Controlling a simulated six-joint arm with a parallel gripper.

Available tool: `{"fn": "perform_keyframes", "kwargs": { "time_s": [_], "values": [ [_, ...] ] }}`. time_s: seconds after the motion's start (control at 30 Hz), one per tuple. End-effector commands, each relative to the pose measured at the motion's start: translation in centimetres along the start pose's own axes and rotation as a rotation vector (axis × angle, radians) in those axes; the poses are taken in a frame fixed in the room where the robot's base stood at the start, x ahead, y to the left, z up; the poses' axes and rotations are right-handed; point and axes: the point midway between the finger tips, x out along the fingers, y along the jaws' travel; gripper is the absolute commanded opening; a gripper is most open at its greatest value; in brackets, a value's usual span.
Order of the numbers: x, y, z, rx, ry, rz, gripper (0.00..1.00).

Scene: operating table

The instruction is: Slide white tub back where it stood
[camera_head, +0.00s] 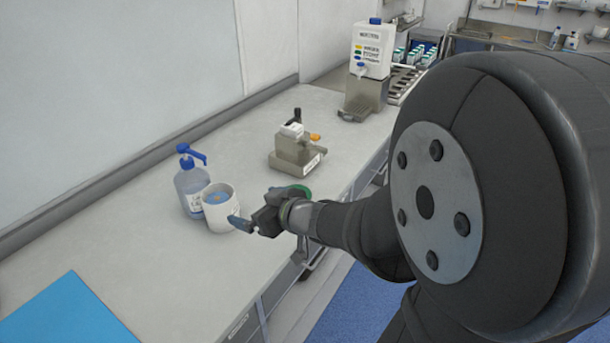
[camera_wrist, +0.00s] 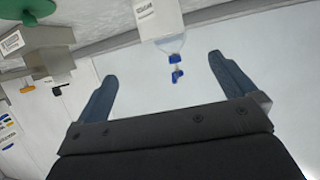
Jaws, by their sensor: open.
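The white tub (camera_head: 220,208), a round cup with blue showing at its open top, stands upright on the pale bench in the head view. It stands close in front of a clear bottle with a blue pump (camera_head: 190,180). My gripper (camera_head: 250,220) is just right of the tub, low over the bench; whether a finger touches it is unclear. In the wrist view my gripper (camera_wrist: 163,68) is open, with nothing between its fingertips. The bottle's blue pump (camera_wrist: 175,72) appears upside down beyond them. A white body above it is cut off, and I cannot tell if it is the tub.
A grey bench device (camera_head: 297,155) stands behind my gripper, with a green round thing (camera_head: 300,190) near the bench edge. A white dispenser (camera_head: 371,50) stands farther back. A blue sheet (camera_head: 70,315) lies at front left. Bare bench lies between sheet and tub.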

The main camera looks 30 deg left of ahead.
Motion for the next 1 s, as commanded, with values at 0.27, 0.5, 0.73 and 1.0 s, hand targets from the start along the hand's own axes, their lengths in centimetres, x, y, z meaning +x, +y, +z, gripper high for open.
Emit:
{"fn": "perform_keyframes", "kwargs": {
  "time_s": [0.27,0.5,0.73,1.0],
  "values": [
    [0.0,-0.2,0.1,-0.002,-0.002,-0.009,1.0],
    [0.8,-0.2,0.1,-0.002,-0.002,-0.009,1.0],
    [3.9,-0.3,0.1,-0.002,-0.003,-0.011,1.0],
    [8.4,-0.3,0.1,-0.002,-0.003,-0.01,1.0]
  ]
}}
